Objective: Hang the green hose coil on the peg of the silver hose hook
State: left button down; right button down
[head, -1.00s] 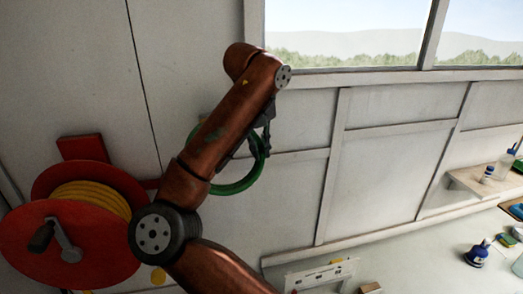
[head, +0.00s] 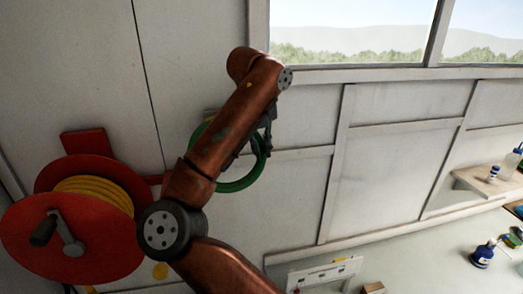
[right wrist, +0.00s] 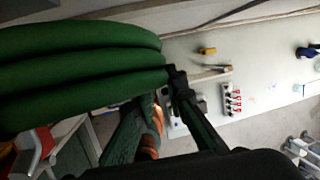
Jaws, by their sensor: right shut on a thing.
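The green hose coil (head: 243,184) shows as a ring behind my right arm in the head view, close to the white wall panel. My right gripper (head: 266,128) is mostly hidden behind the arm and is shut on the coil's right side. In the right wrist view the coil (right wrist: 80,75) fills the upper left as several thick green loops, with a dark finger (right wrist: 180,95) at their right end. The silver hose hook cannot be made out; my arm covers the wall around the coil. My left gripper is not in view.
A red reel (head: 60,245) with yellow hose is on the wall at the left, near my arm's elbow. A window (head: 350,35) is above. A bench (head: 420,260) with bottles and a white panel (head: 325,273) lies below right. The wall right of the coil is bare.

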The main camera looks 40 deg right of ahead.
jog(key=shift+f, duration=0.1)
jog(key=c, duration=1.9)
grip_release()
jog(key=shift+s+d, duration=0.1)
jog(key=shift+d, duration=0.1)
jog(key=shift+c, duration=0.2)
jog(key=shift+o, duration=0.3)
jog(key=shift+a, duration=0.1)
